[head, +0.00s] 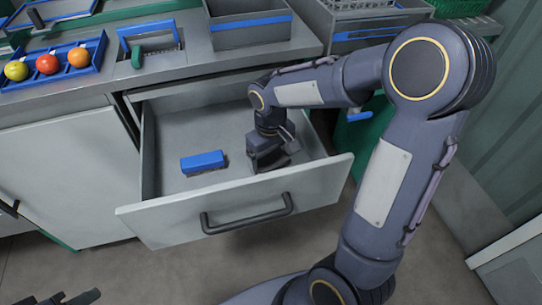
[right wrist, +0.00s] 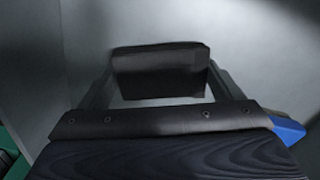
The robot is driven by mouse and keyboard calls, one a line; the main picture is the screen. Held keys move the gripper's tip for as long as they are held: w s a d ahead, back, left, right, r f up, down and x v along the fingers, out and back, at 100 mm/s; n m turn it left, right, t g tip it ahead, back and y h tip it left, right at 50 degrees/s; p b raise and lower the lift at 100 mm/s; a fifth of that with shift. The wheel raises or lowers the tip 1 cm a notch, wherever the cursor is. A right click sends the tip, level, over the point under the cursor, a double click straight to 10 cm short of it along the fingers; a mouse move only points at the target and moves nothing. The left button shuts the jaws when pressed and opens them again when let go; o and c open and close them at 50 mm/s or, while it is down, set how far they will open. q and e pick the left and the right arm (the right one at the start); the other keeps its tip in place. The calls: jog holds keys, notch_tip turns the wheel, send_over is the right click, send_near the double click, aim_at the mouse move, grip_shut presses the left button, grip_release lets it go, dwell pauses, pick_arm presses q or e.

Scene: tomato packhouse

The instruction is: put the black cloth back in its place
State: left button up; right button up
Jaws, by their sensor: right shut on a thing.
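My right gripper (head: 272,160) reaches down into the open drawer (head: 235,212) under the worktop. It is shut on a dark, block-like thing, which I take to be the black cloth. In the right wrist view the black cloth (right wrist: 160,72) spans between the two fingers, against the pale grey drawer. In the head view the cloth blends with the dark gripper, so its outline and whether it touches the drawer floor are unclear. Dark tips of my left gripper (head: 66,298) show at the bottom left edge, mostly cut off.
A blue block (head: 203,162) lies in the drawer, left of my right gripper. The drawer's left and rear floor is bare. On the worktop are a blue tray (head: 88,79) with three tomatoes, a blue-edged holder (head: 150,38) with a green-handled tool, and a grey-and-blue crate (head: 250,35).

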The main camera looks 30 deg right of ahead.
jog(key=shift+f, duration=0.45)
jog(key=o, duration=0.7)
jog(key=shift+c, duration=0.3)
notch_tip(320, 180, up, 7)
jog(key=p, duration=0.6)
jog(key=shift+r, duration=0.1)
